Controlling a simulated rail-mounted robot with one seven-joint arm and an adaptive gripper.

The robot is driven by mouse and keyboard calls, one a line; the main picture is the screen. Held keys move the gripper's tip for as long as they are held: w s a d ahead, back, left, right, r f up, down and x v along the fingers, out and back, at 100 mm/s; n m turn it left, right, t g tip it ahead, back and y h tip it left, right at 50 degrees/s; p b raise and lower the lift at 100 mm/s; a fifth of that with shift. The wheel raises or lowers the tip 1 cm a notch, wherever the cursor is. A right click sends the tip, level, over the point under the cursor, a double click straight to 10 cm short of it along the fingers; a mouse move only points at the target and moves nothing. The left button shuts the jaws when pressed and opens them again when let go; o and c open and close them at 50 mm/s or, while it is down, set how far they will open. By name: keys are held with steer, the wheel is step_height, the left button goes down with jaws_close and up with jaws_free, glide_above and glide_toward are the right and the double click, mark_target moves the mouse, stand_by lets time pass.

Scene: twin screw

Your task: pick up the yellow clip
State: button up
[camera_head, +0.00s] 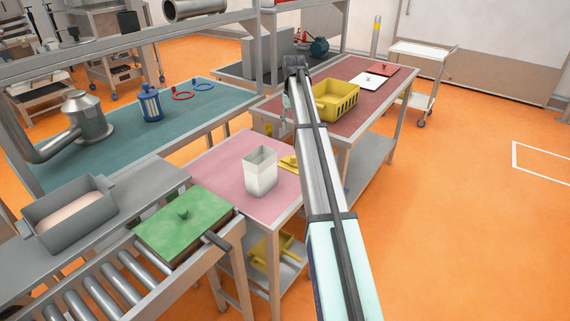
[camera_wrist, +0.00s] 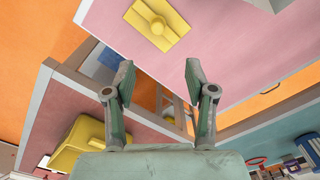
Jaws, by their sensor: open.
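A flat yellow piece with a round raised knob, which I take as the yellow clip (camera_wrist: 172,26), lies on the pink tabletop at the top of the wrist view. In the head view the yellow clip (camera_head: 289,163) sits right of the white container, partly hidden by my arm. My gripper (camera_wrist: 158,72) is open and empty, its two fingers spread apart. In the wrist view the clip is beyond the fingertips, above the gap between them, and not touched. In the head view my gripper is mostly hidden by my arm.
A white open container (camera_head: 261,177) stands on the pink table (camera_head: 222,158). A yellow crate (camera_head: 348,101) sits on the dark red table behind. A green board (camera_head: 190,222) with a knob lies front left. Blue and red items stand on the teal table (camera_head: 120,155).

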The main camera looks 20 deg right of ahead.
steer(key=p, duration=0.3)
glide_toward(293, 157)
step_height(293, 157, down, 5)
steer(key=shift+f, duration=0.1)
steer(key=shift+w+d+f+p, duration=0.1)
steer(key=shift+f+p, duration=0.95)
steer(key=shift+f, duration=1.6)
jaws_close()
